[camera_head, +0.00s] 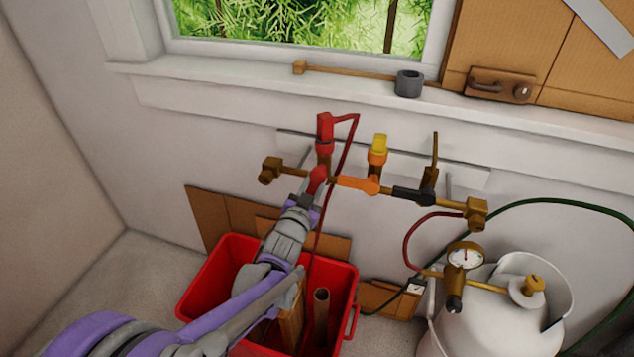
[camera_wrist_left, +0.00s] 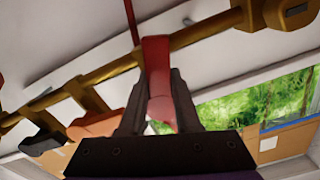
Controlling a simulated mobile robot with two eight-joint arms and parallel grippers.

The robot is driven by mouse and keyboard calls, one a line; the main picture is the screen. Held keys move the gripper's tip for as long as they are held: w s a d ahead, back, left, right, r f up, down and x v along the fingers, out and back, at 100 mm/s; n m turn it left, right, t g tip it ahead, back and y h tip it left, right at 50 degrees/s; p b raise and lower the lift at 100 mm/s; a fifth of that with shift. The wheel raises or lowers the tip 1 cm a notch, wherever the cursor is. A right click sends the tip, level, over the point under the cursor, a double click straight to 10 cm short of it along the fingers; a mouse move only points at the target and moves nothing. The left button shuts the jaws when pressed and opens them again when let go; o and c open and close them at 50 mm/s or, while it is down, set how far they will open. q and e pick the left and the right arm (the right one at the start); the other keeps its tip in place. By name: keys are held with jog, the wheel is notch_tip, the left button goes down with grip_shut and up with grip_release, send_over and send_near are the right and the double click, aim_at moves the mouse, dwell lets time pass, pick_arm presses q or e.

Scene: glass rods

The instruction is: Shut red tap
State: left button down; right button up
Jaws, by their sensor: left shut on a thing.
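The red tap handle (camera_head: 316,180) is on the brass pipe manifold (camera_head: 294,169) on the wall below the window, towards its left end. My left gripper (camera_head: 308,198) reaches it from below. In the left wrist view the red handle (camera_wrist_left: 157,85) sits between the two dark fingers of my left gripper (camera_wrist_left: 158,100), which are shut on it. The handle points down and away from the pipe (camera_wrist_left: 100,73). A red fitting (camera_head: 325,130) stands above the tap with a thin red hose. My right gripper is in neither view.
An orange tap handle (camera_head: 358,185) and a black one (camera_head: 413,195) are to the right on the same pipe. A red bin (camera_head: 215,275) stands below. A white gas cylinder (camera_head: 480,325) with a gauge (camera_head: 466,258) stands at the right. A hammer-like tool (camera_head: 408,83) lies on the sill.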

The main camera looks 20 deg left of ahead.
pick_arm(q)
jog(key=m, duration=0.2)
jog(key=a+m, duration=0.1)
jog(key=shift+r+m+p, duration=0.3)
jog(key=shift+m+p, duration=0.05)
jog(key=shift+m, duration=0.05)
jog(key=m, duration=0.2)
jog(key=m+p, duration=0.1)
jog(key=shift+a+r+m, duration=0.25)
jog(key=shift+r+m, duration=0.05)
jog(key=m, duration=0.1)
jog(key=m+p, duration=0.1)
jog(key=m, duration=0.1)
jog(key=shift+a+r+m, duration=0.2)
jog(key=shift+r+m, duration=0.1)
jog(key=shift+r, duration=0.1)
jog(key=shift+r+m+p, duration=0.15)
jog(key=shift+m+p, duration=0.1)
jog(key=shift+m, duration=0.55)
jog(key=shift+r+m+p, duration=0.15)
jog(key=shift+m+p, duration=0.1)
jog(key=shift+m, duration=0.55)
jog(key=c, duration=0.6)
grip_release()
